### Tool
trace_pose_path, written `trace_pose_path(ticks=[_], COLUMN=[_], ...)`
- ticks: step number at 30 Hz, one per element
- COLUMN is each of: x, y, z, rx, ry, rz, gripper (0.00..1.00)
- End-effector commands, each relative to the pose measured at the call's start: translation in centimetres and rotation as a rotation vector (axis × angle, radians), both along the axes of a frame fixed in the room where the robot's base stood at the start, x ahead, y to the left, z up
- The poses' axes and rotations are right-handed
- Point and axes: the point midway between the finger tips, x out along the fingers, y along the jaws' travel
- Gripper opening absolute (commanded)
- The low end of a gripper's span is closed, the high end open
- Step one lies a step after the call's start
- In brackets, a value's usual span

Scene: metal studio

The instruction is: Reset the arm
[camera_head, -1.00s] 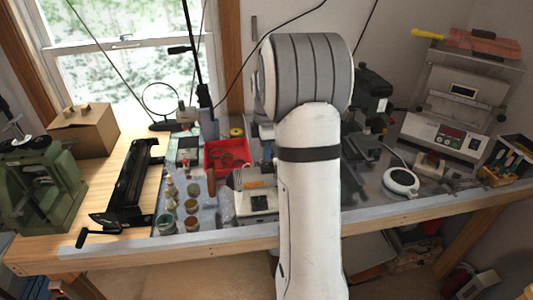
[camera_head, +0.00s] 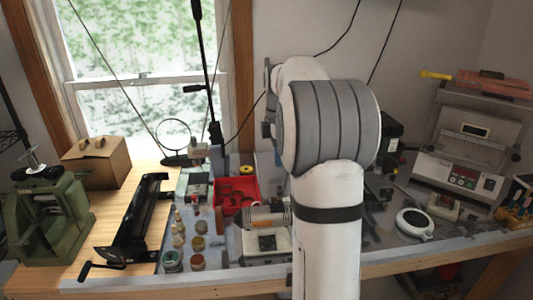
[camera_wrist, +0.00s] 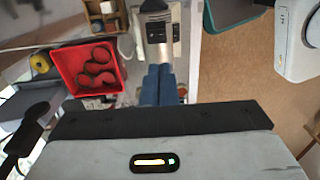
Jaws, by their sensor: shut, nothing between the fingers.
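My arm (camera_head: 328,215) rises in the front right-middle of the head view, bent at a grey ribbed joint over the workbench (camera_head: 75,272). The gripper itself is hidden in that view. In the wrist view my gripper (camera_wrist: 158,72) shows as two blue fingers side by side, shut and empty. The fingers point toward a small grey-white device (camera_wrist: 158,30) on the bench. I cannot tell the gap between them and the device.
Small jars (camera_head: 197,262), a black tool (camera_head: 140,220), a green machine (camera_head: 47,218), a cardboard box (camera_head: 98,162) and a white round device (camera_head: 414,224) crowd the bench.

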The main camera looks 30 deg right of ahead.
Motion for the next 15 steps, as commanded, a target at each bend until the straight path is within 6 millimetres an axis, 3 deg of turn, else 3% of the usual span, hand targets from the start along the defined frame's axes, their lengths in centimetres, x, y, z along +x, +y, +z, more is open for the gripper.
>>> trace_pose_path(ticks=[8,11,15], x=[-0.2,-1.6,-5.3], y=[0.5,2.6,7.1], z=[0.1,0.6,1.0], rx=[-0.002,-0.015,-0.029], ry=[-0.005,-0.027,-0.085], rz=[-0.011,-0.093,-0.298], gripper=[0.00,0.00,0.00])
